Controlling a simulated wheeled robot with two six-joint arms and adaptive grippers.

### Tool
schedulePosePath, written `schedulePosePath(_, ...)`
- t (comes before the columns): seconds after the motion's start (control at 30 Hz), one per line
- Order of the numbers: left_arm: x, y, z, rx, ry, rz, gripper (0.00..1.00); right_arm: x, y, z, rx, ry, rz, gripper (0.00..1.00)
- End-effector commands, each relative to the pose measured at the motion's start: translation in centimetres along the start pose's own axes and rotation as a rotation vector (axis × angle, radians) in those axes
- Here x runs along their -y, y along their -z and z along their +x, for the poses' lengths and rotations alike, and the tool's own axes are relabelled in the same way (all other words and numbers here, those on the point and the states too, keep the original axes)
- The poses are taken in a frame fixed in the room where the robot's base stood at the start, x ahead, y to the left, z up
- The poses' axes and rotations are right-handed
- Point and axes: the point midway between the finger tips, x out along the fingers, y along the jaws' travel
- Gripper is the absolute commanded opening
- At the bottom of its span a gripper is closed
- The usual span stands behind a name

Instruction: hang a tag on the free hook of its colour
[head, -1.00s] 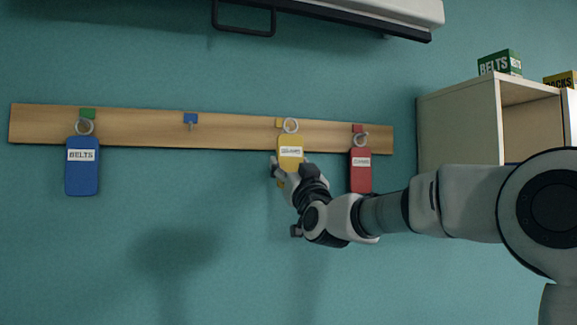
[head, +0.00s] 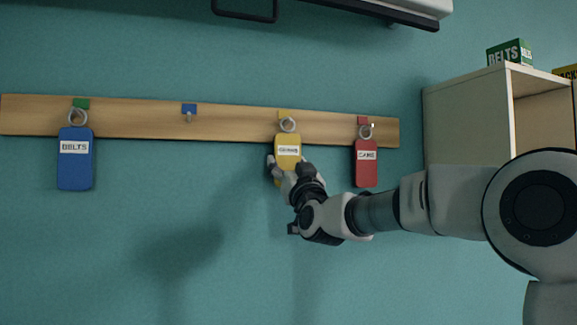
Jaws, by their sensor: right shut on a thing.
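A wooden hook board (head: 235,120) is on the teal wall, with green (head: 80,103), blue (head: 189,108), yellow (head: 285,114) and red (head: 363,120) patches marking its hooks. My right gripper (head: 288,171) is shut on the lower part of the yellow tag (head: 288,146). That tag's ring is at the yellow hook; I cannot tell whether it is around the hook or in front of it. A blue tag (head: 75,168) labelled BELTS hangs at the green hook. A red tag (head: 366,173) hangs at the red hook. The blue hook is bare. My left gripper is not in view.
A pale shelf unit (head: 467,112) stands at the right, with a green BELTS box (head: 503,54) and a yellow box (head: 566,72) on top. A dark-edged white fixture (head: 405,10) is above the board. The wall below the board is clear.

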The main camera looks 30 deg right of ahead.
Motion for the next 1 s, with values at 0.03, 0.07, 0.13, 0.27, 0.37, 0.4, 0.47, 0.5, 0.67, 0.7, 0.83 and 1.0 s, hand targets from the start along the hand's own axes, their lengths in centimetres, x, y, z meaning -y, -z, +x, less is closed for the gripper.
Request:
schedulePosePath(0.03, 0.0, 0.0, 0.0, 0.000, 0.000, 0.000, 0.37, 0.0, 0.0, 0.0, 0.000, 0.000, 0.000, 0.41)
schedulePosePath(0.07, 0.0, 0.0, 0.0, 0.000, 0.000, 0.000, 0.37, 0.0, 0.0, 0.0, 0.000, 0.000, 0.000, 0.41)
schedulePosePath(0.13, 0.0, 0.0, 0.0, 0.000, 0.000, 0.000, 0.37, 0.0, 0.0, 0.0, 0.000, 0.000, 0.000, 0.41)
schedulePosePath(0.27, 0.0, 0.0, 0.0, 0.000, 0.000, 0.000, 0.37, 0.0, 0.0, 0.0, 0.000, 0.000, 0.000, 0.65)
schedulePosePath(0.37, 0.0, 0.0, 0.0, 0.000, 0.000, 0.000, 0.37, 0.0, 0.0, 0.0, 0.000, 0.000, 0.000, 0.90)
schedulePosePath(0.4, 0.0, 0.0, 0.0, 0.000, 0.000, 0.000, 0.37, 0.0, 0.0, 0.0, 0.000, 0.000, 0.000, 0.90)
schedulePosePath(0.47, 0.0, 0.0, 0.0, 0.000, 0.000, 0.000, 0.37, 0.0, 0.0, 0.0, 0.000, 0.000, 0.000, 0.90)
schedulePosePath(0.5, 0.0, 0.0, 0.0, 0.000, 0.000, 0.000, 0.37, 0.0, 0.0, 0.0, 0.000, 0.000, 0.000, 0.90)
schedulePosePath(0.67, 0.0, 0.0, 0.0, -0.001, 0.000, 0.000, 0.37, 0.0, 0.0, 0.0, 0.000, 0.000, 0.000, 0.90)
schedulePosePath(0.7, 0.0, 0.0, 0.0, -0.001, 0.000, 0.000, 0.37, 0.0, 0.2, 0.1, 0.000, 0.000, 0.000, 0.90)
schedulePosePath(0.83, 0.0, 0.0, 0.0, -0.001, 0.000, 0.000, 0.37, 0.0, 1.8, 0.9, -0.003, -0.001, 0.001, 0.90)
schedulePosePath(1.0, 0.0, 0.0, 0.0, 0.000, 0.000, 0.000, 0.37, 0.0, 5.3, 2.9, -0.004, -0.001, 0.000, 0.90)
